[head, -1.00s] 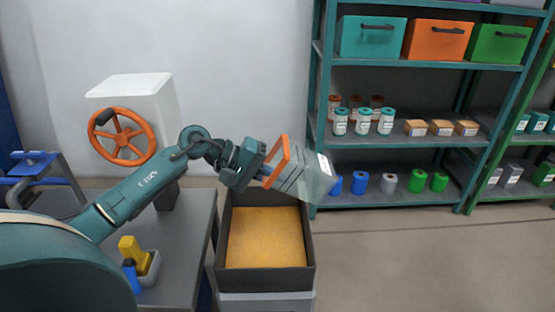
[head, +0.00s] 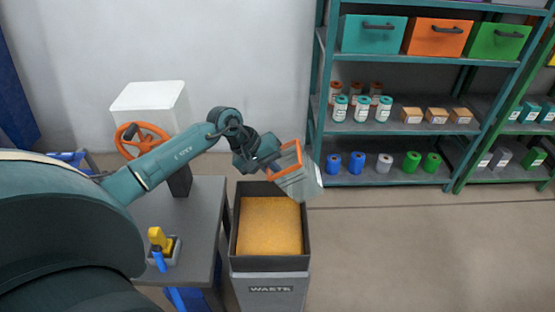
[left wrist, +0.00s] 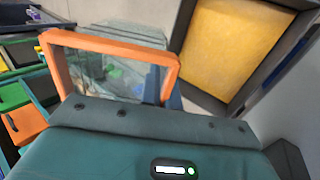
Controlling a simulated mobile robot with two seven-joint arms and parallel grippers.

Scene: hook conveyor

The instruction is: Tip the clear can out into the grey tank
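The clear can (head: 297,182) has an orange frame-shaped handle (head: 284,160). It is tilted, its far end pointing down and right, over the back right of the grey tank (head: 271,264). The tank is dark, labelled WASTE, and holds an orange-yellow mass. My left gripper (head: 268,163) is at the handle and appears shut on it. In the left wrist view the handle (left wrist: 108,42) stands just beyond the gripper, with the see-through can (left wrist: 125,75) behind it; its contents are unclear. The tank's yellow inside (left wrist: 235,45) shows beside it. My right gripper is not in view.
A grey table (head: 205,215) with a yellow-and-blue item (head: 161,246) stands left of the tank. A white box (head: 150,102) with an orange handwheel (head: 128,137) is behind. Teal shelving (head: 420,62) stands at the back right. Floor right of the tank is clear.

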